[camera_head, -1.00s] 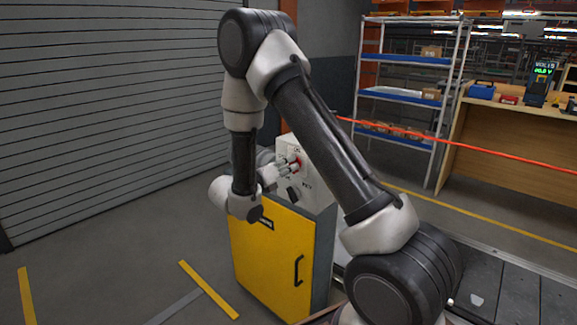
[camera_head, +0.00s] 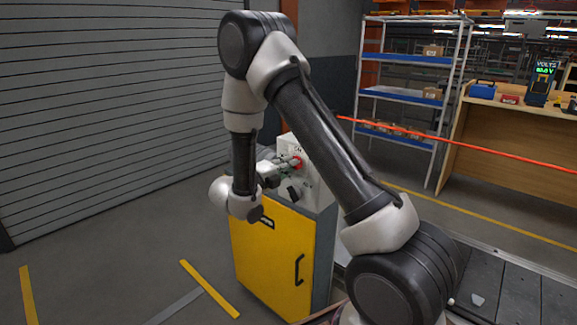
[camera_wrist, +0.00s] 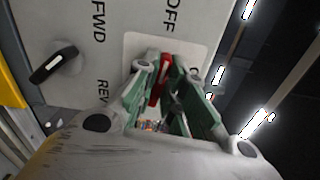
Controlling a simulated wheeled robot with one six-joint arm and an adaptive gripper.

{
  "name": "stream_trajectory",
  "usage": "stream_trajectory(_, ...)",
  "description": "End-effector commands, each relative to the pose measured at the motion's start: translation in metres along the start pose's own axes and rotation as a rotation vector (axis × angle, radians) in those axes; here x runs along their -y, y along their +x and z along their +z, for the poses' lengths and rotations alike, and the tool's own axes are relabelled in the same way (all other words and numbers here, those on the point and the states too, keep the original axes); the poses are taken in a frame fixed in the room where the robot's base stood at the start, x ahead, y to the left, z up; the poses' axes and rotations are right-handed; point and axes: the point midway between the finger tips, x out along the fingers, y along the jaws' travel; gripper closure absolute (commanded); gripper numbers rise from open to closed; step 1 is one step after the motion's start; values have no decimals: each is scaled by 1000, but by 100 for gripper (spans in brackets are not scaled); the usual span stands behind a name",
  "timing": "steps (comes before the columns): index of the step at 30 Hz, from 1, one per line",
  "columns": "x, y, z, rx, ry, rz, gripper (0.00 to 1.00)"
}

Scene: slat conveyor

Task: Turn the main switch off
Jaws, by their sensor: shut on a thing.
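The main switch is a red handle (camera_wrist: 163,76) on a pale plate (camera_wrist: 136,46) of the grey control box. The word OFF is printed beside the plate in the wrist view. My gripper (camera_wrist: 168,84) is shut on the red handle, with its green-padded fingers on either side of it. The fingers hide part of the handle, and I cannot tell its exact setting.
A black selector knob (camera_wrist: 54,64) marked FWD and REV sits beside the switch. The box tops a yellow-doored cabinet (camera_head: 270,262). A shelf rack (camera_head: 405,92) and a workbench (camera_head: 515,140) with a lit meter (camera_head: 542,84) stand behind an orange-red line.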

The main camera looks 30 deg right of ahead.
Motion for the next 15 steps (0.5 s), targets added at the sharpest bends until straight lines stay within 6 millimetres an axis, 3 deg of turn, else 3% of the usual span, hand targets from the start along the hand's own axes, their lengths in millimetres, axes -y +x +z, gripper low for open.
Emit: stream_trajectory(15, -1, -1, 1, 3, -128, 1, 100)
